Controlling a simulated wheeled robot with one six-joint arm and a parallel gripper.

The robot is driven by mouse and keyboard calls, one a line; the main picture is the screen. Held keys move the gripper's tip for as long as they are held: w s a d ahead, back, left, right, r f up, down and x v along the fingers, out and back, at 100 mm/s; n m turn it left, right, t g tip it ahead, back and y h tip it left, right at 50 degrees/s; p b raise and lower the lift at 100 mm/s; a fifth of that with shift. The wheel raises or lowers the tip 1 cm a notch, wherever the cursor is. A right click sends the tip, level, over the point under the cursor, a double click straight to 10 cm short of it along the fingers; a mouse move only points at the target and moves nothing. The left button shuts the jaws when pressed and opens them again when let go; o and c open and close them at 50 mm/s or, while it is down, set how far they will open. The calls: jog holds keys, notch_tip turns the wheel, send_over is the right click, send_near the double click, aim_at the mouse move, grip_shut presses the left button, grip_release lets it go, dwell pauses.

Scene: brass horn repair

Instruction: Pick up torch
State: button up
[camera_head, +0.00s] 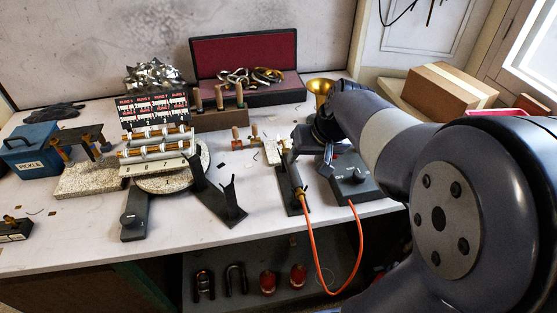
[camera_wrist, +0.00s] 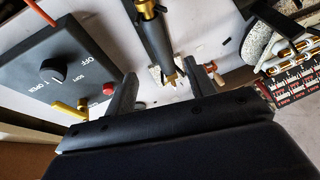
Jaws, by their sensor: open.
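The torch (camera_head: 292,178) has a dark cylindrical body with brass fittings and an orange hose from its near end. In the head view it lies on a dark rest near the bench's front edge. It also shows in the wrist view (camera_wrist: 155,42), upper middle, its brass tip pointing down the picture toward the gap between my fingers. My gripper (camera_wrist: 165,88) is open, with a finger on each side and nothing held. In the head view my arm partly hides my gripper, near the control box behind and right of the torch.
A dark control box (camera_head: 352,180) with a dial stands right of the torch; its OFF and OPEN marks show in the wrist view (camera_wrist: 60,72). The orange hose (camera_head: 313,245) hangs over the front edge. A black forked stand (camera_head: 222,205) and round turntable (camera_head: 172,180) stand left.

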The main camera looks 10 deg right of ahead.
aim_at(293, 166)
jog(key=x, duration=0.5)
jog(key=shift+w+a+f, duration=0.15)
jog(key=shift+w+f, duration=0.15)
jog(key=shift+w, duration=0.05)
jog(key=x, duration=0.3)
jog(key=shift+w+f, duration=0.15)
jog(key=shift+w, duration=0.35)
jog(key=shift+w+a+f, duration=0.15)
jog(key=shift+w+f, duration=0.1)
jog(key=shift+f, duration=0.35)
jog(key=shift+f, duration=0.25)
jog(key=c, duration=1.1)
